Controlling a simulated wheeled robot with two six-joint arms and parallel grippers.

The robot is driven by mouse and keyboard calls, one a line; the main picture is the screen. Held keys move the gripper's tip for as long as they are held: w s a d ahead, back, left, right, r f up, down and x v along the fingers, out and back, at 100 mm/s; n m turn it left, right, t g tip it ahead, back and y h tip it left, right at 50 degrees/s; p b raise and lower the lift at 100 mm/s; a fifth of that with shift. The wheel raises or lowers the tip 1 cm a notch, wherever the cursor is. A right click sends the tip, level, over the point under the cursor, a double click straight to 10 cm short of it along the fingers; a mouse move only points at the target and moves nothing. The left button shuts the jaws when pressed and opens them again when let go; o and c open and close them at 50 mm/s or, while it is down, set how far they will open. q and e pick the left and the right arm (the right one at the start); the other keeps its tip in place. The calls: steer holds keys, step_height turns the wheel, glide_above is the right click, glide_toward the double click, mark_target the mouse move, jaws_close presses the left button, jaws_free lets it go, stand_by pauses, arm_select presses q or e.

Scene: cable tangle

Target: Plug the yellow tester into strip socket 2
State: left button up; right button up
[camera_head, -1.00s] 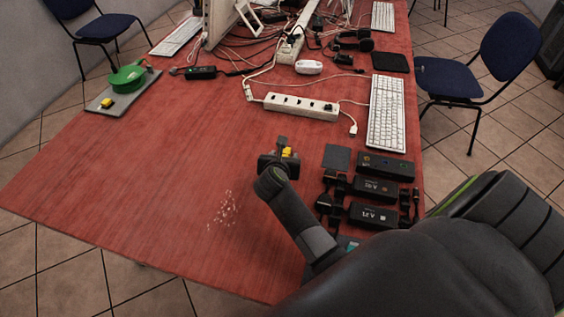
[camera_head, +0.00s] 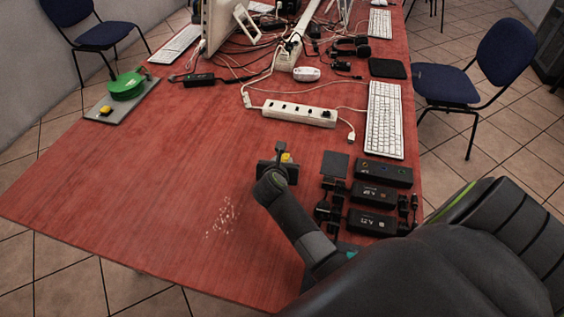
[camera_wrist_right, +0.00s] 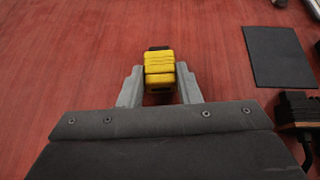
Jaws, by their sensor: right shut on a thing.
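The yellow tester (camera_wrist_right: 159,68) is between the two fingers of my right gripper (camera_wrist_right: 160,85), which is shut on it. In the head view the tester (camera_head: 287,157) shows as a small yellow patch beside my right gripper (camera_head: 281,152), over the red table in front of the strip. The white power strip (camera_head: 299,111) lies on the table farther back, with a row of dark sockets; the socket numbers are too small to read. My left gripper is not in view.
Black adapter boxes (camera_head: 372,195) and a dark square pad (camera_head: 334,164) lie right of my right gripper. A white keyboard (camera_head: 384,120) lies right of the strip. A loose white cable (camera_head: 344,122) runs off the strip's right end. The table's left middle is clear.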

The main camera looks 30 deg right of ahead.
step_height(320, 180, up, 7)
steer(key=p, duration=0.6)
steer(key=shift+f, duration=0.15)
steer(key=o, duration=0.6)
steer(key=shift+c, duration=0.2)
steer(key=c, duration=0.6)
steer(key=shift+o, duration=0.2)
step_height(320, 180, down, 7)
steer(key=b, duration=0.7)
steer(key=shift+f, duration=0.2)
steer(key=shift+s+a+r, duration=0.2)
steer(key=shift+r, duration=0.1)
